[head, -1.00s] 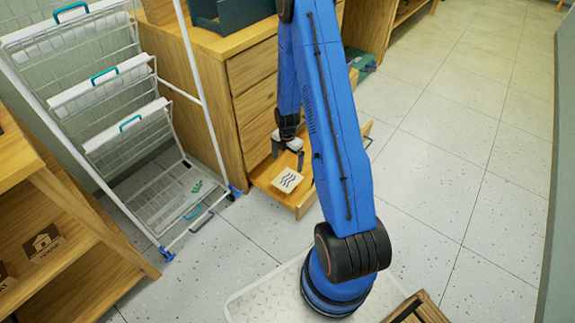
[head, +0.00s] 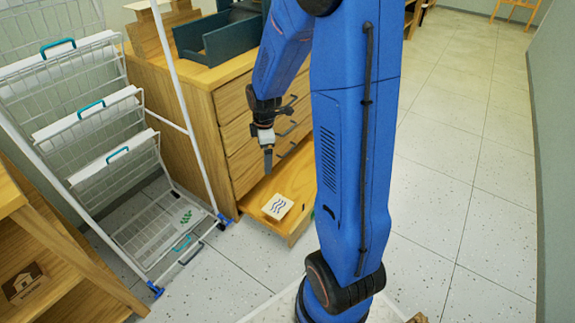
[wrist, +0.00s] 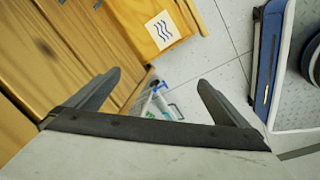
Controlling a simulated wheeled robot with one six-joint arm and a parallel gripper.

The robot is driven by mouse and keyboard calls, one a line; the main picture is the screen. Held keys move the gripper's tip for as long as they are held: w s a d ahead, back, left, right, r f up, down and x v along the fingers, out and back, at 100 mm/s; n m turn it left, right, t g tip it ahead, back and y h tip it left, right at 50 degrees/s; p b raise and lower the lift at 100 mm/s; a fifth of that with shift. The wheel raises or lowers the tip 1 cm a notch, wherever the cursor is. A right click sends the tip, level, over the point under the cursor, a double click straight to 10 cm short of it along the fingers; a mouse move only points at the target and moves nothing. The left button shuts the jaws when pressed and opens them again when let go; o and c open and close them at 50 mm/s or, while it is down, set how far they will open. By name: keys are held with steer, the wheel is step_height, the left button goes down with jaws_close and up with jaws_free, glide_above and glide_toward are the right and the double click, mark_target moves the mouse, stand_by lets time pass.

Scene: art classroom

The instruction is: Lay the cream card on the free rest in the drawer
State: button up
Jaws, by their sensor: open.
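The cream card (head: 277,206) with dark blue wavy lines lies flat in the open bottom drawer (head: 300,192), near its front left corner. The card also shows in the wrist view (wrist: 163,29), at the top. I cannot tell whether a rest is under it. My gripper (head: 267,163) is above the drawer, clear of the card. In the wrist view my gripper (wrist: 160,79) has its two fingers wide apart with nothing between them. My arm hides the right part of the drawer.
The wooden drawer cabinet (head: 180,98) stands behind the drawer, with dark trays (head: 225,40) on top. A white wire rack (head: 95,125) stands to the left, with a green-marked card (head: 186,217) on its lowest level. A wooden shelf (head: 60,255) is at lower left. Tiled floor is clear at right.

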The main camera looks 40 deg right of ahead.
steer(key=s+a+r+m+t, duration=0.1)
steer(key=s+a+r+m, duration=0.2)
steer(key=s+r, duration=0.4)
steer(key=s+a+r+m+t, duration=0.1)
steer(key=s+a+r+m, duration=0.3)
steer(key=r, duration=0.4)
steer(key=s+a+r+m, duration=0.1)
steer(key=s+r+m, duration=0.2)
steer(key=s, duration=0.5)
steer(key=s+a+r+m+t, duration=0.1)
steer(key=s+r+m, duration=0.2)
steer(key=s, duration=0.5)
steer(key=shift+s+a+m, duration=0.2)
steer(key=shift+s+m, duration=0.1)
steer(key=shift+s, duration=0.05)
